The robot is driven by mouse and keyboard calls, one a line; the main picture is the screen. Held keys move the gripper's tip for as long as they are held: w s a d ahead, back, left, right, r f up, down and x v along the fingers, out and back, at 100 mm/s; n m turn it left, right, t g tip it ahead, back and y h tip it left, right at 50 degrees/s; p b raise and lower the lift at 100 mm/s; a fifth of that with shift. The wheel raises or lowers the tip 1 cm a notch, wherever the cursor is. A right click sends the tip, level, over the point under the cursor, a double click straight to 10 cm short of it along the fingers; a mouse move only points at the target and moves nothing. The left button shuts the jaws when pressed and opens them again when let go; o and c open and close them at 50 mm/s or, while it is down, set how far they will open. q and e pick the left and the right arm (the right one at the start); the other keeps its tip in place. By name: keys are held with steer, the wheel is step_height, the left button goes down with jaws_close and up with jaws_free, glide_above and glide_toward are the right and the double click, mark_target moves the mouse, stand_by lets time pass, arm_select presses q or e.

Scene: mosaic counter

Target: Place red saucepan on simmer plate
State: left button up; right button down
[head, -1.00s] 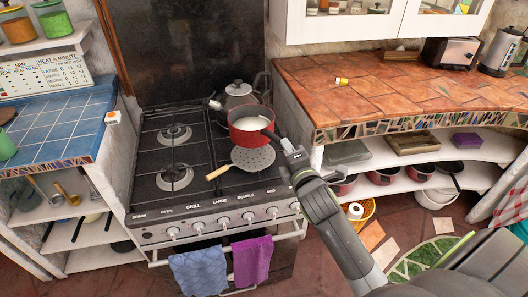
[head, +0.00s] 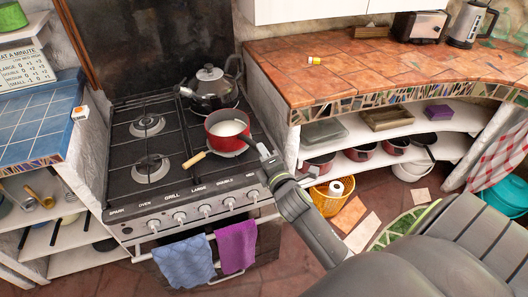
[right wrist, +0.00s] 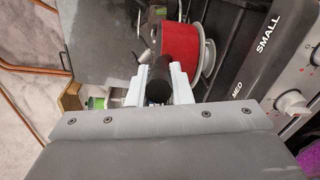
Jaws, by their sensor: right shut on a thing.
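The red saucepan (head: 224,141), with pale liquid inside, is upright at the front-right burner of the stove. My right gripper (head: 265,155) is shut on its dark handle, which also shows between the fingers in the right wrist view (right wrist: 159,82). The simmer plate is mostly hidden under the pan; its wooden handle (head: 195,159) sticks out to the left. In the right wrist view the red pan side (right wrist: 182,45) is beside a pale grey rim (right wrist: 209,55). I cannot tell whether the pan rests on the plate or hovers just above it. My left gripper is not in view.
A grey kettle (head: 210,84) stands on the back-right burner, close behind the pan. The left burners (head: 150,167) are free. Blue and purple towels (head: 237,246) hang on the oven rail. A tiled counter (head: 350,75) lies to the right.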

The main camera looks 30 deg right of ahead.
steer(key=c, duration=1.8)
jaws_free()
steer(key=o, duration=0.5)
steer(key=shift+s+r, duration=0.1)
steer(key=v, duration=1.1)
steer(key=shift+s, duration=0.45)
steer(key=shift+a, duration=0.1)
